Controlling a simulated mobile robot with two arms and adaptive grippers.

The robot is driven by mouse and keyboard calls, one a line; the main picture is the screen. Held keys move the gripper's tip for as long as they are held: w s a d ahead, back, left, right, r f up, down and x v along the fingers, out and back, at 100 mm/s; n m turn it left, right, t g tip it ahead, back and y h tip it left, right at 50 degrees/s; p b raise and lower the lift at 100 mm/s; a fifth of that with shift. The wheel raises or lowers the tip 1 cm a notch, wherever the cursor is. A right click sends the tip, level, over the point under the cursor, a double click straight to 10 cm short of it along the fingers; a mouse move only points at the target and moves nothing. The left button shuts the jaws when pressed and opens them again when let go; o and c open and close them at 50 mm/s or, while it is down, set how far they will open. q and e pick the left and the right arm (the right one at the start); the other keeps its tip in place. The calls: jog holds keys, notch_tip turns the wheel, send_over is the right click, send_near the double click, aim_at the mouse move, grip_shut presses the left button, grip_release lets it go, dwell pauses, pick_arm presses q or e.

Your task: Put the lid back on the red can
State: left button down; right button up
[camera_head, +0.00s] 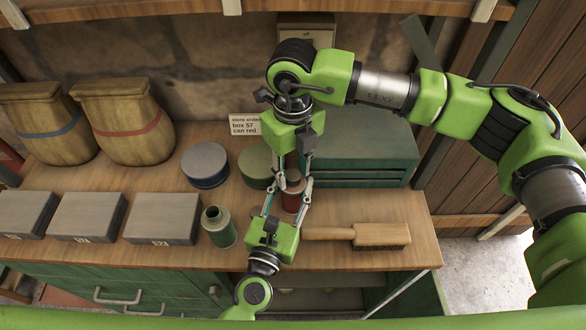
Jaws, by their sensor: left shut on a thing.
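The red can (291,201) stands on the bench near the middle, with a brownish upper part (294,181) showing. My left gripper (287,197) reaches in from the front and is shut on the red can, a finger on each side. My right gripper (289,172) comes down from behind, over the can. A small dark red piece (291,160) shows between its fingers, above the can. It may be the lid, but I cannot tell whether the gripper grips it or whether it touches the can. The fingers partly hide the can's top.
An open green can (219,228) stands left of the red can. A blue-grey tin (205,164) and a green tin (256,164) are behind. Grey boxes (163,217) line the left, a brush (370,236) lies right, and a green chest (365,157) stands behind it.

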jog(key=shift+o, duration=0.3)
notch_tip(320, 180, up, 8)
jog(key=shift+f, duration=0.25)
pick_arm(q)
jog(key=c, duration=1.2)
grip_release()
jog(key=shift+c, duration=0.2)
jog(key=v, duration=1.2)
jog(key=shift+s, duration=0.15)
pick_arm(e)
jog(key=shift+s, duration=0.1)
